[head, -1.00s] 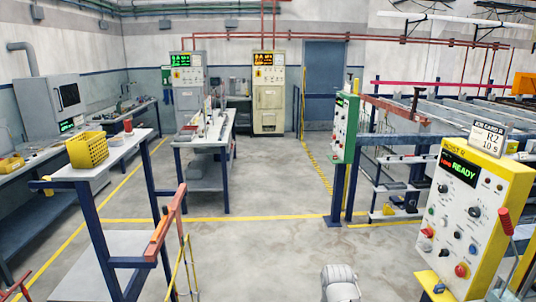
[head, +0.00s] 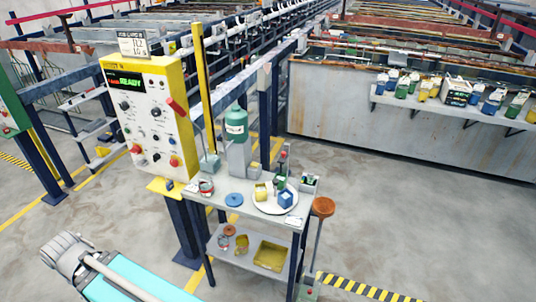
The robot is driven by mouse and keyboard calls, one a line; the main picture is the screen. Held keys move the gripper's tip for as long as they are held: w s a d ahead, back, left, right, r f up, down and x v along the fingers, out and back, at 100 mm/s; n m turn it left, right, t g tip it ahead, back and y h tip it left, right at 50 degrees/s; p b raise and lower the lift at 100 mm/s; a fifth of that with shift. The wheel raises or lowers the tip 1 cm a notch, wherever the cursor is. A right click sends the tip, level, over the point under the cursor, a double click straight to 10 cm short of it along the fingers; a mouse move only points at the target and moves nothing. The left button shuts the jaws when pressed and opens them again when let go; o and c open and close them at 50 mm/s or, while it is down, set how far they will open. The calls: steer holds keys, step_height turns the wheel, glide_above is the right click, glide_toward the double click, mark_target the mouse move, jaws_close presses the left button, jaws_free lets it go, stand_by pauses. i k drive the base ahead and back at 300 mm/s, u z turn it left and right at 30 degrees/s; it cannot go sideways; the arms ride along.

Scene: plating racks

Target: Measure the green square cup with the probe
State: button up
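A small green item (head: 279,183) stands among small blocky cups on a round white plate (head: 268,207); it is too small to tell whether it is the green square cup. A yellow cup (head: 260,191) and a blue cup (head: 286,199) stand beside it. More small cups, some green (head: 403,88), stand on a wall shelf (head: 450,105) at the right. I cannot pick out the probe for certain. My grey and teal arm shows at the lower left, away from the table.
The plate is on a small grey table (head: 212,189), with a green-topped device (head: 236,125), a blue disc (head: 235,200) and a yellow tray (head: 271,255) below. A yellow-edged control panel (head: 150,115) adjoins it. Floor at the right is mostly clear, with a striped strip (head: 365,290).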

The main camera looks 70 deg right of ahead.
mark_target(283, 159)
steer(key=z, duration=2.25)
